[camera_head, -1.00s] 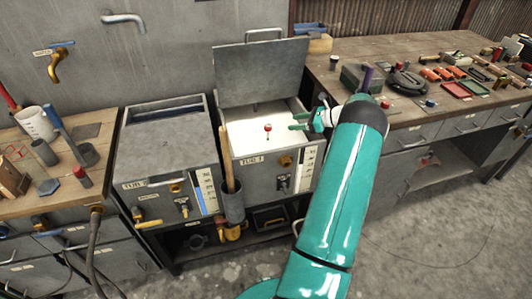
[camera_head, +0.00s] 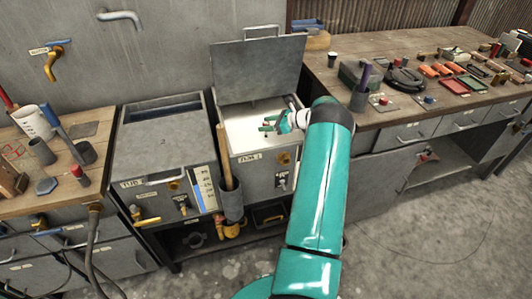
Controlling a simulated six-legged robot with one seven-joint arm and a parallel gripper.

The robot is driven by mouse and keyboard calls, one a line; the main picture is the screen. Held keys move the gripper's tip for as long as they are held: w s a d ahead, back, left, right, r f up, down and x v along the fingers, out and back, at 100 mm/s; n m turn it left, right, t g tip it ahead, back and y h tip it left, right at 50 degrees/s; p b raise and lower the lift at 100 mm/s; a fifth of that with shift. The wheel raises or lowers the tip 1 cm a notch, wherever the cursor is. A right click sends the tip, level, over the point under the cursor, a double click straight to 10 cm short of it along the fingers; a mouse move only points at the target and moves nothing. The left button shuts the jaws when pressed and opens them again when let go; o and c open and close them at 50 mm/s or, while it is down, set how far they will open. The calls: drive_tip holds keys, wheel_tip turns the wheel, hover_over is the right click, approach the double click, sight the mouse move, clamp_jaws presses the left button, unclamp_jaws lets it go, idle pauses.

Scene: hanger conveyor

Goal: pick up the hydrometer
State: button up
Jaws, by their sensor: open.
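The hydrometer (camera_head: 268,119) appears to be the small red-topped item in the open right tub (camera_head: 236,128), among pale liquid or a white interior. Only a bit of red shows now, close to the teal fingers; its stem is hidden or too small to make out. My gripper (camera_head: 266,125) is over the tub opening, reaching in from the right, with its fingers apart at the red top. I cannot tell whether the fingers are on both sides of it.
The tub's raised lid (camera_head: 258,68) stands behind my gripper. A closed tub (camera_head: 165,140) is to the left. A grey holder (camera_head: 232,205) with a wooden handle hangs at the front between the tubs. A workbench (camera_head: 400,112) with tools and parts lies to the right.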

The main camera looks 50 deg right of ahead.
drive_tip(key=shift+w+a+f, duration=0.1)
drive_tip(key=shift+w+f, duration=0.1)
drive_tip(key=shift+w, duration=0.15)
clamp_jaws()
drive_tip(key=shift+r, duration=0.1)
